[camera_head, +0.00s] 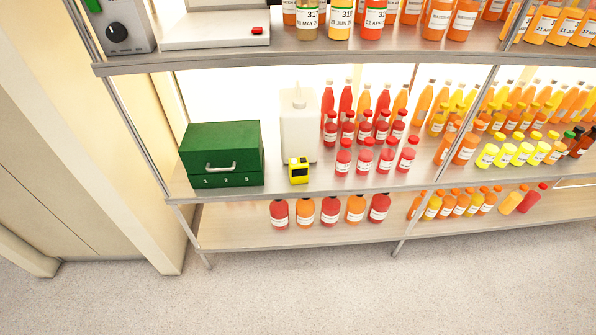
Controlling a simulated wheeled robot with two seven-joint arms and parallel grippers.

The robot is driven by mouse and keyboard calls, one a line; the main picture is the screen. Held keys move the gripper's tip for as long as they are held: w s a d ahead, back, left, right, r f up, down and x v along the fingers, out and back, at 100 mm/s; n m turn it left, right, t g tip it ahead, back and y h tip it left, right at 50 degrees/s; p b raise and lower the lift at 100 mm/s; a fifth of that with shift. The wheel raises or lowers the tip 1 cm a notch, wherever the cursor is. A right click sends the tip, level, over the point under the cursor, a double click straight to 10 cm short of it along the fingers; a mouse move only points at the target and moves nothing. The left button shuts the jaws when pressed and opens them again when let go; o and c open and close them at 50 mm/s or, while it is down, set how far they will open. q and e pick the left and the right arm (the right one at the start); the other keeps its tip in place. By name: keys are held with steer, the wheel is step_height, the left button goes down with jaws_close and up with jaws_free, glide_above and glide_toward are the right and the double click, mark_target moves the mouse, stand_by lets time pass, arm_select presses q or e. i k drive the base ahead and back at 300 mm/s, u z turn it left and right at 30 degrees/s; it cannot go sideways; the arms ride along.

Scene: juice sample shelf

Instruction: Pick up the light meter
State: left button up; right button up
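A small yellow device with a dark screen, which looks like the light meter (299,171), stands upright near the front edge of the middle shelf. It is just right of a green box and in front of a white bottle. Neither of my grippers shows in the head view.
The green box (221,154) has a handle and stands left of the meter. The white bottle (299,124) is behind it. Several red juice bottles (343,157) stand to the right. The middle shelf (275,190) has a bare front strip. The floor (300,285) in front is clear.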

mark_target(299, 173)
steer(key=z, duration=2.25)
steer(key=i, duration=1.8)
steer(key=u, duration=2.2)
